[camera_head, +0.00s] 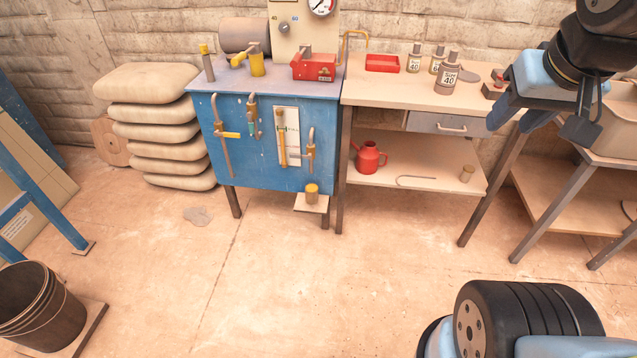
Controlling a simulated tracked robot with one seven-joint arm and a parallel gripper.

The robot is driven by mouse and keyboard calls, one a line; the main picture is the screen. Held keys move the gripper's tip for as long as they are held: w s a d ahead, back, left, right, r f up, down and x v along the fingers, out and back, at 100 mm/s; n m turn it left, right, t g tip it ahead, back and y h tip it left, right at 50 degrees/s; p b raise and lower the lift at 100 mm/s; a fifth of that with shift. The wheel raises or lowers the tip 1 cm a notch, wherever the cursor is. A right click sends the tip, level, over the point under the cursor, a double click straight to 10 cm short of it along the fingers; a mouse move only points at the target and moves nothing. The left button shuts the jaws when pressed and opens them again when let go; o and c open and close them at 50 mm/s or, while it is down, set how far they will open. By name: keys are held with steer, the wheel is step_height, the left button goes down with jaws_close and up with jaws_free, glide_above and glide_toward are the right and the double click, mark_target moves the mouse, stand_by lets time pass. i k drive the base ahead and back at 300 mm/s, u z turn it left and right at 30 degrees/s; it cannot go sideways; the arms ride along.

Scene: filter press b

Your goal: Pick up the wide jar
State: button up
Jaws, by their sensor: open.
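Three grey-brown jars with white labels stand upright on the wooden bench (375,90). The front jar (447,80), labelled 40, looks the widest of them and best fits the wide jar. A slimmer jar (414,62), also labelled 40, stands behind it to the left. Another jar (437,62) stands between them, its label partly hidden by the front jar. My gripper (540,122) is at the upper right, open and empty, pointing down. In the picture it is right of the front jar and apart from it.
A red tray (382,63), a flat grey disc (468,76) and a small red object (493,86) lie on the bench. A beige bin (612,125) stands right of my gripper. The blue cabinet (250,165) adjoins the bench. A red can (368,158) sits on the lower shelf. Floor in front is clear.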

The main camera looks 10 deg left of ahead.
mark_target(312, 189)
steer(key=z, duration=0.05)
steer(key=i, duration=0.95)
steer(key=u, duration=0.1)
